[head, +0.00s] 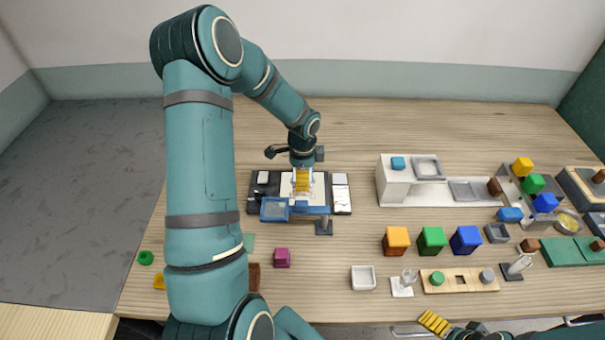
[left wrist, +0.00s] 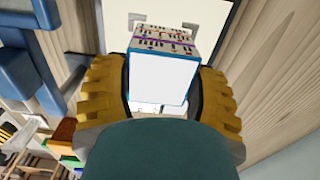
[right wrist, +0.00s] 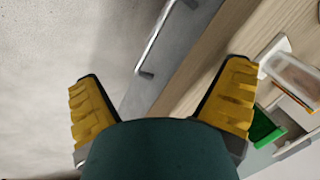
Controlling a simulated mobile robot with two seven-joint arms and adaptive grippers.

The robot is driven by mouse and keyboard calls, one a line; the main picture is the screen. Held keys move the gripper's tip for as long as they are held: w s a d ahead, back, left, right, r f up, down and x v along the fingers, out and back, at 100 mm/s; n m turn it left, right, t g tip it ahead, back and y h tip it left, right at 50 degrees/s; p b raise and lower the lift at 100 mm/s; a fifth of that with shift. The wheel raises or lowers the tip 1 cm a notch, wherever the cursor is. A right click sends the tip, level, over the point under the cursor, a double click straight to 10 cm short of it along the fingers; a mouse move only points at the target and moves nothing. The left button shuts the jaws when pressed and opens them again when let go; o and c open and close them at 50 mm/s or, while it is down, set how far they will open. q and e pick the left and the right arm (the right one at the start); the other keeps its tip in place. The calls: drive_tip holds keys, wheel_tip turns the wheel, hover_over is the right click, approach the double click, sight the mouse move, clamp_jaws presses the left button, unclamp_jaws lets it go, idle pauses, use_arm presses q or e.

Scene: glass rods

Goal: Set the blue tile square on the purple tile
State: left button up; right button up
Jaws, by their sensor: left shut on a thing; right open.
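My left gripper (head: 302,184) is over the dark board at the table's middle. In the left wrist view its yellow fingers are shut on a white block (left wrist: 160,80) with a multicoloured printed side. A magenta-purple block (head: 282,258) sits on the table in front of the board. Which piece is the blue tile is unclear: a small light-blue piece (head: 398,162) lies on the white stand, and a dark-blue cube (head: 466,240) stands farther right. My right gripper (right wrist: 160,100) is open and empty in the right wrist view, near the table's front edge.
The dark board (head: 257,204) carries a blue frame (head: 274,209) and white parts. Orange (head: 396,241) and green (head: 431,240) cubes, a white tray (head: 363,278) and a wooden peg strip (head: 459,279) are at right. The back of the table is clear.

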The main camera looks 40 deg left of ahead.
use_arm(q)
drive_tip(key=o, duration=1.4)
drive_tip(key=shift+c, duration=0.2)
wheel_tip(320, 180, up, 12)
